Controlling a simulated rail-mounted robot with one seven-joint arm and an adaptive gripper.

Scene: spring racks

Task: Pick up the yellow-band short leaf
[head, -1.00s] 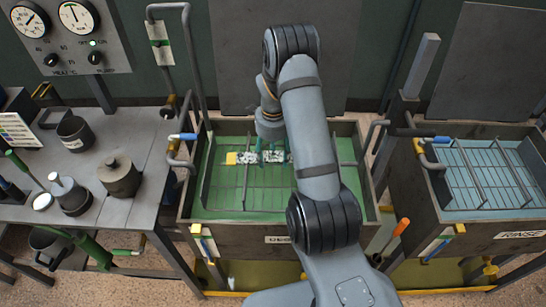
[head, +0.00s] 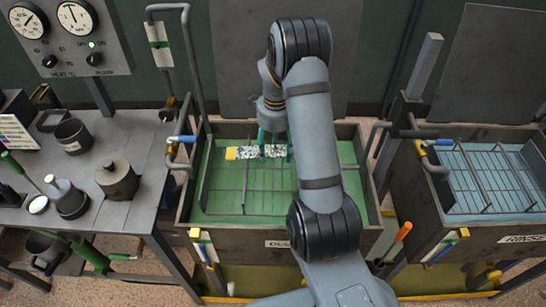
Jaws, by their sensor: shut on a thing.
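The yellow-band short leaf (head: 248,153) is a speckled black-and-white strip with a yellow band at its left end. It lies level across the picture over the green tank (head: 215,212). My gripper (head: 273,149) has teal fingers and is shut on the leaf near its middle. The leaf appears raised above the wire rack (head: 245,190), though the exact height is hard to tell. My arm hides the leaf's right end and part of the tank.
A blue rinse tank (head: 480,185) with a wire rack stands at the right. A grey bench (head: 120,205) with a lidded pot (head: 117,179) and several vessels stands at the left. Pipes and valve handles rise beside the green tank. The tank walls stand around the rack.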

